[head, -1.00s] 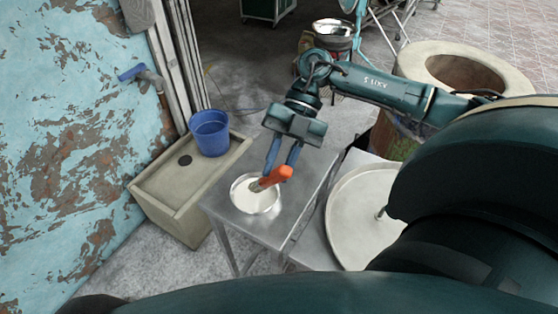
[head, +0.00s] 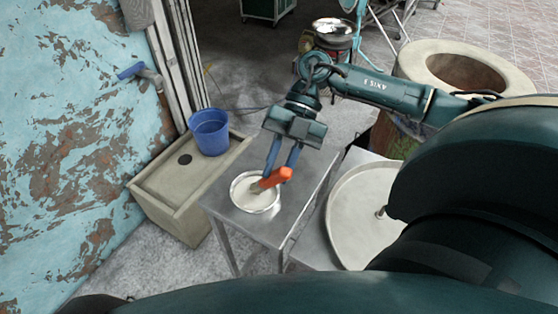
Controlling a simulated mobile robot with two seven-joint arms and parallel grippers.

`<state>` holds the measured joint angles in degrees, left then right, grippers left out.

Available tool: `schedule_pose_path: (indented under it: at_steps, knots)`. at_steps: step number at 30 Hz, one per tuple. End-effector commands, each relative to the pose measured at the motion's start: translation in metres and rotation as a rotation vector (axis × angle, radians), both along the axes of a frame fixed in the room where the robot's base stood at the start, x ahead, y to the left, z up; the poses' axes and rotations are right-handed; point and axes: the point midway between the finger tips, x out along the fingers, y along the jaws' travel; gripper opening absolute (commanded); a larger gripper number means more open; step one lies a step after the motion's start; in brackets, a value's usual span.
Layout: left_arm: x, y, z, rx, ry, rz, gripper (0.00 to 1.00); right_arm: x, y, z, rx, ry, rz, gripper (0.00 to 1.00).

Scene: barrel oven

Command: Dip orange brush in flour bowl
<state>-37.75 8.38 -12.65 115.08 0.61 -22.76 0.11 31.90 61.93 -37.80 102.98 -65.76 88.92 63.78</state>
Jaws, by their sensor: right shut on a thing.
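The flour bowl (head: 240,201) is a round metal bowl with white flour, on a small metal table (head: 302,187). The orange brush (head: 272,179) is tilted over the bowl, its handle up to the right and its head down at the flour. My right gripper (head: 279,176) is shut on the brush handle, above the right edge of the bowl. The brush tip looks to be at the flour, but I cannot tell how deep it is. My left gripper is not in view.
A large round tray (head: 350,225) lies right of the table. A stone sink (head: 165,190) with a blue bucket (head: 210,132) stands on the left by the peeling blue wall (head: 70,130). A round clay barrel oven (head: 415,62) stands at the back right.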

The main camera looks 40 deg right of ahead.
Motion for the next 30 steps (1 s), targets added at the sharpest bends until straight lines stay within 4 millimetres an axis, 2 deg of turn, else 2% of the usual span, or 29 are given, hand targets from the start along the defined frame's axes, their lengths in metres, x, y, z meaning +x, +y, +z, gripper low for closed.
schedule_pose_path:
  at_steps: [7, 20, 30]
  knots:
    - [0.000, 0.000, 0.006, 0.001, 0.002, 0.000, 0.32, 0.000, 0.000, 0.007, 0.000, -0.001, 0.001, 0.00]
    - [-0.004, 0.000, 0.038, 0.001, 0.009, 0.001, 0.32, 0.000, 0.000, 0.050, -0.001, -0.002, 0.000, 0.00]
    - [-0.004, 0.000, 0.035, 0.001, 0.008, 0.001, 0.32, 0.000, 0.000, 0.072, 0.000, -0.002, 0.001, 0.00]
